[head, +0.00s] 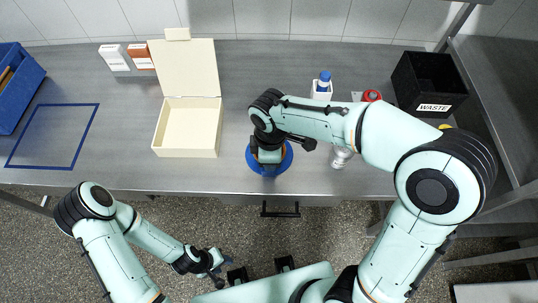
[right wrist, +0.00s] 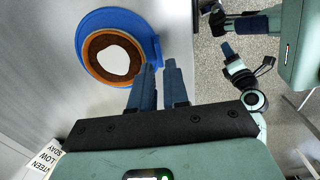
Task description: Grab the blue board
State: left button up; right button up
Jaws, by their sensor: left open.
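A round blue board (head: 267,170) lies on the grey table near its front edge, partly hidden under my right arm's end in the head view. In the right wrist view the blue board (right wrist: 88,32) carries a brown ring with a white middle. My right gripper (right wrist: 160,65) has its two dark blue fingers apart, with a gap showing between them. Their tips are beside the board's edge; I cannot tell whether they touch it. My left gripper (head: 226,262) is open and empty, low in front of the table, away from the board.
An open cream box (head: 187,147) stands left of the board. A blue-outlined square (head: 52,136) and blue bin (head: 22,88) are at the left. A black waste bin (head: 430,83), a blue-capped bottle (head: 323,86) and a red-topped item (head: 371,96) are at the right.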

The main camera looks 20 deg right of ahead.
notch_tip(320, 180, down, 6)
jog(key=shift+w+a+r, duration=0.15)
dwell(0.3)
grip_shut()
jog(key=shift+r, duration=0.1)
